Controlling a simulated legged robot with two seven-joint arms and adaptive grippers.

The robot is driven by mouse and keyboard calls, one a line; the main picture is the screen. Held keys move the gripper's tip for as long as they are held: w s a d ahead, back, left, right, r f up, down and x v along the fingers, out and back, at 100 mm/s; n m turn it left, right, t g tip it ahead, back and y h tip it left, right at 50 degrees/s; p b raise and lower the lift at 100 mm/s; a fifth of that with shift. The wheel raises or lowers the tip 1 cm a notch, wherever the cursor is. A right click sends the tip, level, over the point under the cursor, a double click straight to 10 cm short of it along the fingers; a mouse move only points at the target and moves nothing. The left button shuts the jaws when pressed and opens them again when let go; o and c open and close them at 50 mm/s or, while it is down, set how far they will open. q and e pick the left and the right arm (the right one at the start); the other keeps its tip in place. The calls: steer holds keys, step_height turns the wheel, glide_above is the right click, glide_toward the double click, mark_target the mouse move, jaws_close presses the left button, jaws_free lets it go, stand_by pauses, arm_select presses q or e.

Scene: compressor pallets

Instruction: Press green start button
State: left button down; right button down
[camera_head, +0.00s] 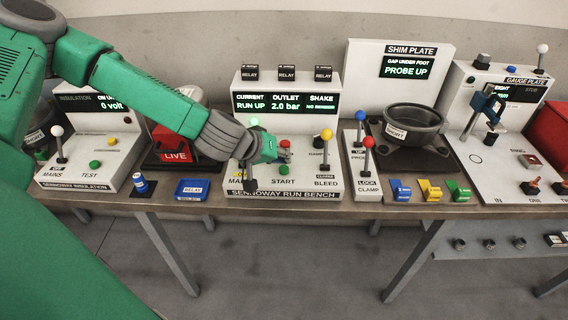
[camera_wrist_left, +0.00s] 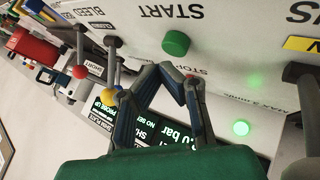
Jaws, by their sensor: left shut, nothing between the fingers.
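The green start button (camera_head: 284,169) sits above the word START on the white sloped panel of the run bench (camera_head: 303,184). In the left wrist view the green button (camera_wrist_left: 176,43) is just beyond my fingertips, with clear panel around it. My left gripper (camera_head: 283,154) is shut and empty, low over the panel, just behind the button in the head view. The fingers (camera_wrist_left: 168,70) appear apart from the button; the exact gap to the panel cannot be told. My right gripper is not in view.
A red button (camera_head: 285,143) is close behind my gripper. A yellow-knobbed lever (camera_head: 326,139) marked BLEED stands to the right, and a black knob (camera_head: 250,184) to the left. The display (camera_head: 286,103) reads RUN UP and 2.0 bar. A green lamp (camera_wrist_left: 241,128) glows.

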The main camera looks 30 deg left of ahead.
mark_target(283, 168)
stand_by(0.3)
arm_select(q)
step_height(283, 168, up, 5)
steer(key=p, duration=0.5)
steer(key=shift+r, duration=0.1)
stand_by(0.6)
